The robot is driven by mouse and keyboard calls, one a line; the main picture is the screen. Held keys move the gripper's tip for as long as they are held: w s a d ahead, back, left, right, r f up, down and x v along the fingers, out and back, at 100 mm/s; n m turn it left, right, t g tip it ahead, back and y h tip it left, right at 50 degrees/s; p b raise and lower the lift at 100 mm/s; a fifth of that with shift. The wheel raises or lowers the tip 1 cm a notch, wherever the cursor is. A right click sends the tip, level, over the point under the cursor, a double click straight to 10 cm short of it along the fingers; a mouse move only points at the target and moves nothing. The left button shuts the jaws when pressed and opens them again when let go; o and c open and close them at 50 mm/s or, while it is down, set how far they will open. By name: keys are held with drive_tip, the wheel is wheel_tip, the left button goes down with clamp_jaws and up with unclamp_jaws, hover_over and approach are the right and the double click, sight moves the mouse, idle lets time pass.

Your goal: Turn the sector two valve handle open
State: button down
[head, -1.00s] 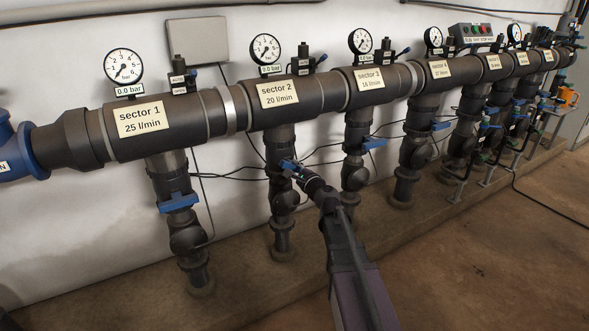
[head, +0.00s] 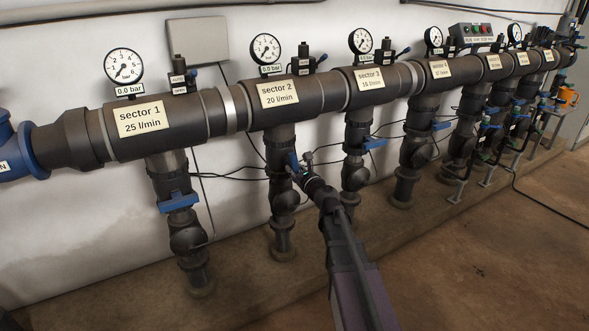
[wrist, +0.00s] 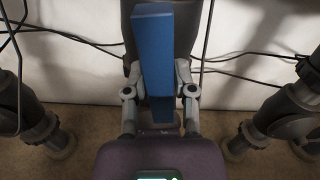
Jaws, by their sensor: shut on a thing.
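The sector two valve handle (head: 293,162) is a blue lever on the dark pipe below the manifold section labelled sector 2 (head: 279,94). In the head view it stands close to upright, in line with the pipe. In the wrist view the blue handle (wrist: 153,55) runs up and down between the fingers. My gripper (head: 299,169) is shut on the handle, with one finger on each side in the wrist view (wrist: 156,92). The valve body behind the handle is mostly hidden.
The sector 1 handle (head: 178,202) lies crosswise on its pipe to the left. The sector 3 handle (head: 375,143) is close on the right. Thin black cables run along the white wall. The brown floor (head: 470,260) in front is clear.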

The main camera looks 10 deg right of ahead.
drive_tip(key=shift+m, duration=0.7)
drive_tip(key=shift+c, duration=2.4)
unclamp_jaws()
drive_tip(key=v, duration=1.2)
drive_tip(key=shift+a, duration=0.1)
